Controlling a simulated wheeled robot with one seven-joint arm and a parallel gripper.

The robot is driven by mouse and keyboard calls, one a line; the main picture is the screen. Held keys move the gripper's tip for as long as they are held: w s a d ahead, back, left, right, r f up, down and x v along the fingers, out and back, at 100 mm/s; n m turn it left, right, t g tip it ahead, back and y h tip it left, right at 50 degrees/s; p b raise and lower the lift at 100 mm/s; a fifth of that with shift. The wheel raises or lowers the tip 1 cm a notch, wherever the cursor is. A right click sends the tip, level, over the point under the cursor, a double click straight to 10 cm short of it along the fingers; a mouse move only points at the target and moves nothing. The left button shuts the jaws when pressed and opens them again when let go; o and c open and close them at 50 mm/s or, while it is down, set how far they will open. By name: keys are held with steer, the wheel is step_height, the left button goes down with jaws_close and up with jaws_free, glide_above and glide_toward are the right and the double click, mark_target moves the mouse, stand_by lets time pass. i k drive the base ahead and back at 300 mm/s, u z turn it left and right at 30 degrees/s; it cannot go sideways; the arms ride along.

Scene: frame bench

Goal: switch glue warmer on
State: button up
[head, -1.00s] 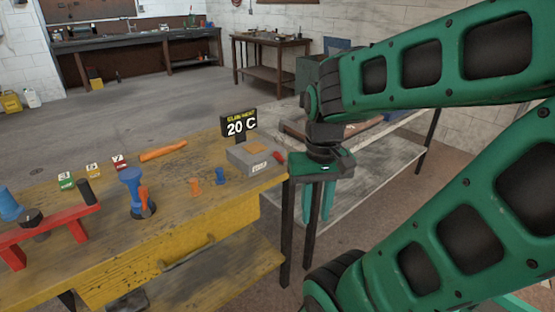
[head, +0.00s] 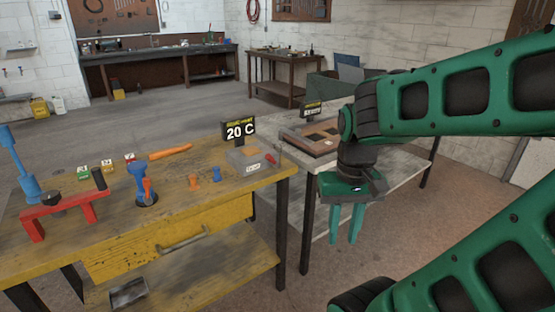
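The glue warmer (head: 243,163) is a small grey box at the right end of the yellow workbench. An orange patch shows on its top and a label on its front. A black sign (head: 239,131) behind it reads 20 C. A small red part (head: 271,159) sits at the box's right side; I cannot tell whether it is the switch or its position. My gripper (head: 346,238) hangs to the right of the warmer, past the bench end, pointing down. Its two teal fingers are apart with nothing between them.
The yellow bench (head: 120,235) also carries a red stand (head: 60,212), a blue-and-orange tool (head: 146,186), small pegs and an orange handle (head: 170,152). A grey table (head: 395,155) with a wooden frame (head: 312,138) and another sign stands behind my gripper. Floor is open beyond the bench.

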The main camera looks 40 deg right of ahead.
mark_target(275, 163)
steer(key=z, duration=0.7)
steer(key=i, duration=0.65)
steer(key=u, duration=0.7)
